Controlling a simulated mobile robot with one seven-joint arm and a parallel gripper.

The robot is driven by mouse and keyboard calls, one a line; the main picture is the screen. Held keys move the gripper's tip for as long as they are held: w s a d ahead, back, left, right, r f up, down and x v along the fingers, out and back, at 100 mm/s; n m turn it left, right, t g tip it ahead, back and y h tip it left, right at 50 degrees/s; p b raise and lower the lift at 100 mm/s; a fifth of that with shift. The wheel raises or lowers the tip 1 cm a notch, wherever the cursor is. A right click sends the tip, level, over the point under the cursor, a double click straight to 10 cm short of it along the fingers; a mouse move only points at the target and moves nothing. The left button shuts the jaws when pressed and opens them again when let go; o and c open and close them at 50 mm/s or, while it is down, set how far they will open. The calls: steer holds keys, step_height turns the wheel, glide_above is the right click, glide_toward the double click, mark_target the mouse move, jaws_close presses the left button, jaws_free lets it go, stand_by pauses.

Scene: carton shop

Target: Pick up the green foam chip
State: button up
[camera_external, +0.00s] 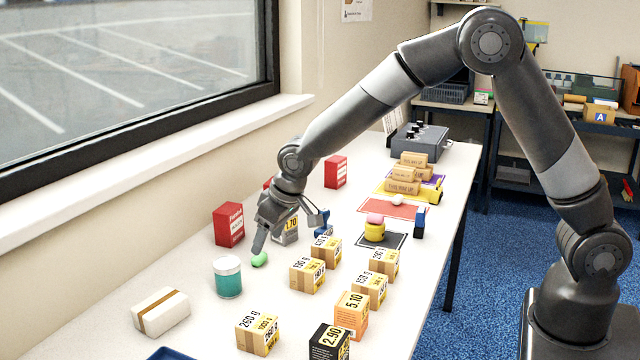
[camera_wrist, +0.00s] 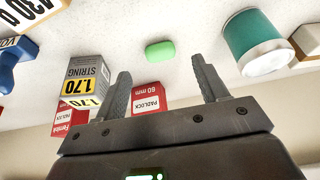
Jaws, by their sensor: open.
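The green foam chip (camera_external: 259,259) lies on the white table, between the teal jar and my gripper. In the wrist view the green foam chip (camera_wrist: 160,50) is in the upper middle, ahead of the fingers and apart from them. My gripper (camera_external: 283,235) is low over the table, just up and right of the chip in the external view. In the wrist view my gripper (camera_wrist: 162,88) has its two fingers spread wide with nothing held between them; the chip appears in line with the gap.
A teal jar (camera_external: 227,277) stands close to the chip. A red padlock box (camera_external: 229,225) is behind it, and a grey string box (camera_wrist: 84,78) is near one finger. Several small cartons (camera_external: 307,275) stand to the right. A white taped package (camera_external: 160,311) lies at the front left.

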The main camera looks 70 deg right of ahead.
mark_target(259, 259)
steer(key=shift+w+x, duration=0.15)
steer(key=shift+x, duration=1.15)
steer(key=shift+w+x, duration=0.1)
steer(key=shift+x, duration=1.25)
steer(key=shift+r, duration=0.1)
steer(key=c, duration=1.1)
steer(key=shift+r, duration=0.1)
